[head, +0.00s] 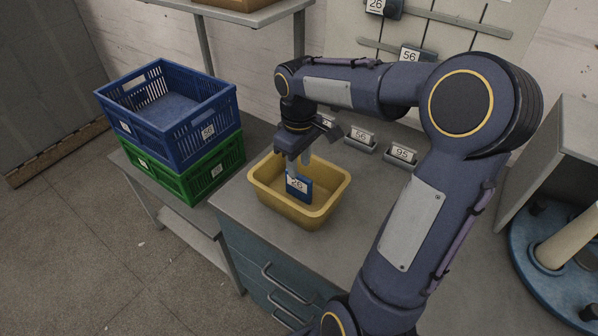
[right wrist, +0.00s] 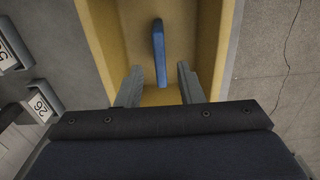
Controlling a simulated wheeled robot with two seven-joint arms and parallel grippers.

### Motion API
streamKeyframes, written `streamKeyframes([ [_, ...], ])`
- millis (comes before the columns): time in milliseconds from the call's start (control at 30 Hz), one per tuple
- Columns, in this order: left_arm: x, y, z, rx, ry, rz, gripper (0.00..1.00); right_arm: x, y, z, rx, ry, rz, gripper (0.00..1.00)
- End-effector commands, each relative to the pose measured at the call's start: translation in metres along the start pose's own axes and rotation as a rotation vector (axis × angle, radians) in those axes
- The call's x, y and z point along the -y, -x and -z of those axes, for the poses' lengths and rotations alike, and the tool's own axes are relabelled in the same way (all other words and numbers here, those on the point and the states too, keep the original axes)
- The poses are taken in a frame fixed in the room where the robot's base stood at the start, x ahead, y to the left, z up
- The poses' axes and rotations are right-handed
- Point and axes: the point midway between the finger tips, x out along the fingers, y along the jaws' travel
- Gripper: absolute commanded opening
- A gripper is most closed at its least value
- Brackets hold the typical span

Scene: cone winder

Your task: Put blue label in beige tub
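The blue label (head: 298,187), marked 26, is inside the beige tub (head: 332,197), which looks yellowish and stands on the grey bench. In the right wrist view the label (right wrist: 159,50) shows edge-on as a narrow blue strip over the floor of the tub (right wrist: 218,40). My right gripper (head: 299,161) points down into the tub, just above the label. In the right wrist view its fingers (right wrist: 160,78) are spread, with a clear gap on each side of the label. Whether the label rests on the tub floor is hard to tell. My left gripper is out of view.
Numbered label holders (head: 401,154) stand on the bench behind the tub. A blue crate (head: 206,128) sits on a green crate (head: 214,171) at the left. A round blue base with a cone (head: 568,243) is at the right. The bench front edge is close to the tub.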

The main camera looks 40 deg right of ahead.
Motion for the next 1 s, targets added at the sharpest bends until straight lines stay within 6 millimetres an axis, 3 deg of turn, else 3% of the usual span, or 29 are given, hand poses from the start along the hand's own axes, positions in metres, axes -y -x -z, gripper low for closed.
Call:
streamKeyframes([
  [200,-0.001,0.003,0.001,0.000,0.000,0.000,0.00,0.000,0.048,0.001,-0.004,0.000,-0.001,0.34],
  [433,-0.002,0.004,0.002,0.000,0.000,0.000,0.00,0.001,0.073,0.000,-0.003,0.000,0.001,0.34],
  [533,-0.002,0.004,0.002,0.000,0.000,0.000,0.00,0.012,0.079,-0.009,-0.030,-0.014,0.002,0.34],
  [733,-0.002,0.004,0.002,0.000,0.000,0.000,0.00,0.077,0.073,-0.058,-0.217,-0.129,0.058,0.34],
  [900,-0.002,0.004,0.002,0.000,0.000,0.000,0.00,0.135,0.045,-0.099,-0.399,-0.274,0.180,0.34],
  [1000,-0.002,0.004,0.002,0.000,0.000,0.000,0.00,0.158,0.030,-0.113,-0.469,-0.341,0.248,0.34],
])
